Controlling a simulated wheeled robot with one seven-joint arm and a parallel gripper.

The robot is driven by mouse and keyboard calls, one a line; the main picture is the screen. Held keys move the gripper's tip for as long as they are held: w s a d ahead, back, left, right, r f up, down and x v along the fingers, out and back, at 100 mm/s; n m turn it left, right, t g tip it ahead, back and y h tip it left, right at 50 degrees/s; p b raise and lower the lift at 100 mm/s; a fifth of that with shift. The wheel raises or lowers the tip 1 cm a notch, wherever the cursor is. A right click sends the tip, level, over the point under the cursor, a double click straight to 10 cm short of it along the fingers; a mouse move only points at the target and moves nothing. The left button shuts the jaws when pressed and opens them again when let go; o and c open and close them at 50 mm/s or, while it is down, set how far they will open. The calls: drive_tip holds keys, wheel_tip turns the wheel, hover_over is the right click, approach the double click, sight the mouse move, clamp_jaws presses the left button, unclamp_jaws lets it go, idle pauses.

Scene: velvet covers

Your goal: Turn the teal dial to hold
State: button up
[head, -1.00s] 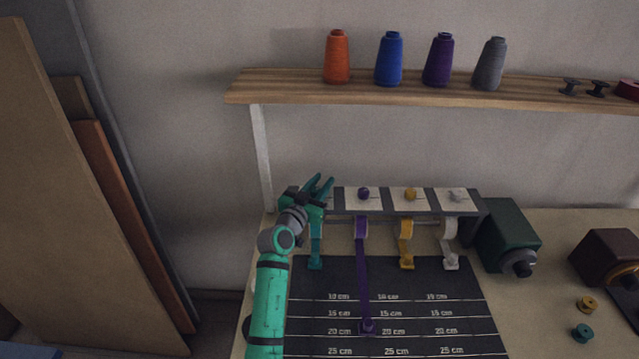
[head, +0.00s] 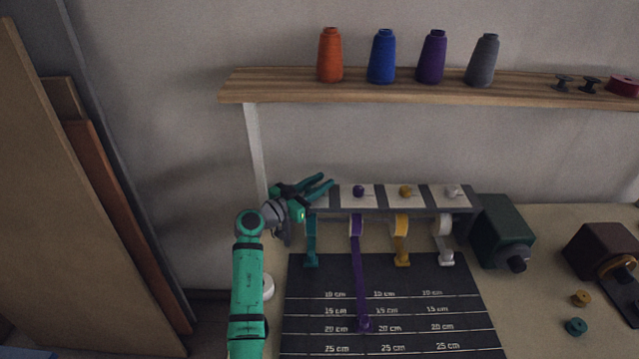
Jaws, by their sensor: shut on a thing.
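My gripper (head: 327,182), with teal fingers, is at the left end of the dial rail (head: 380,209), over the leftmost dial's place. It is shut, and its fingers point right and slightly up. The teal dial is hidden by the gripper, so its setting cannot be read. A teal ribbon (head: 311,240) hangs below that place. The purple dial (head: 358,191), yellow dial (head: 405,191) and white dial (head: 451,191) stand on pale plates to the right, clear of the gripper.
A purple ribbon (head: 361,280) runs down the dark measuring mat (head: 430,310). The yellow ribbon (head: 402,245) and white ribbon (head: 446,245) are short. A wooden shelf (head: 400,88) with thread cones is above. A dark green box (head: 503,230) stands right of the rail.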

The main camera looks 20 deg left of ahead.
sight(306, 192)
drive_tip(key=o, duration=1.1)
drive_tip(key=shift+c, duration=0.2)
drive_tip(key=v, duration=1)
drive_tip(key=shift+s+a, duration=0.2)
drive_tip(key=shift+s, duration=0.15)
